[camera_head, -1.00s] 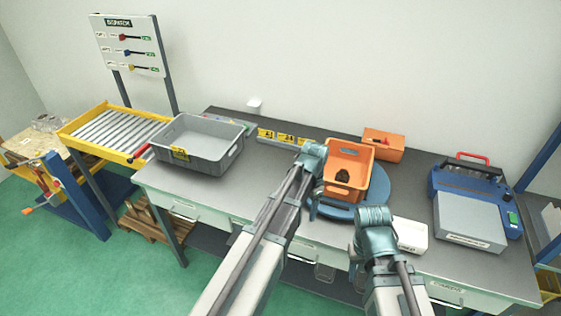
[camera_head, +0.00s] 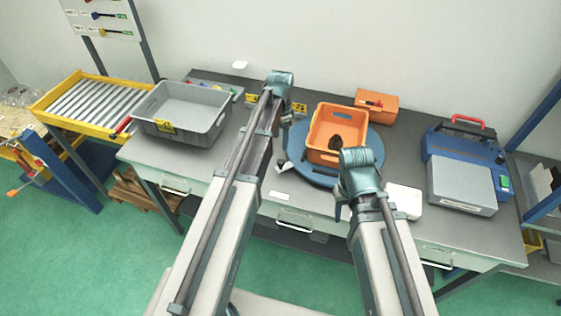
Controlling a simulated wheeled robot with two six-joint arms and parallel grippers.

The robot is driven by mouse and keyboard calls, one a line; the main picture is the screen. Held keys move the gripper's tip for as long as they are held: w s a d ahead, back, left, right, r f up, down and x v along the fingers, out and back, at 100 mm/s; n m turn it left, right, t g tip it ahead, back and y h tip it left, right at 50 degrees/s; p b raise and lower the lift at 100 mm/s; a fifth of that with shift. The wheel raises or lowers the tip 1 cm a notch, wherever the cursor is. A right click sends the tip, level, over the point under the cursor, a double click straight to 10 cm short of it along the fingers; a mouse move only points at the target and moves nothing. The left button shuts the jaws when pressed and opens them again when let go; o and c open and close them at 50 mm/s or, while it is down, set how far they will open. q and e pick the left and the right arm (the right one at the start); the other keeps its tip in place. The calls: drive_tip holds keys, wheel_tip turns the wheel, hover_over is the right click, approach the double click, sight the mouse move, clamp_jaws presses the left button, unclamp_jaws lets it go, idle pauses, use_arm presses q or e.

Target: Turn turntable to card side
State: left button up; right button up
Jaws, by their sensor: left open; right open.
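The turntable (camera_head: 374,163) is a round blue disc on the grey workbench. An orange bin (camera_head: 313,128) stands on it, with a dark casting (camera_head: 336,141) inside. My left gripper (camera_head: 286,120) is open, at the left edge of the turntable. I cannot tell whether it touches the disc. My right gripper (camera_head: 340,208) is open, near the front of the turntable, and its wrist hides part of the disc's front right. No card is clearly visible on the turntable.
A grey crate (camera_head: 222,124) stands left on the bench (camera_head: 465,232), beside a yellow roller rack (camera_head: 40,113). An orange box (camera_head: 385,107) is behind the turntable. A white box (camera_head: 407,199) and a blue machine with a grey front (camera_head: 462,187) are to the right.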

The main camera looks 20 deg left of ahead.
sight(281, 161)
use_arm(q)
wheel_tip(281, 161, down, 12)
drive_tip(key=b, duration=1.1)
drive_tip(key=shift+r, duration=0.15)
clamp_jaws()
idle(0.7)
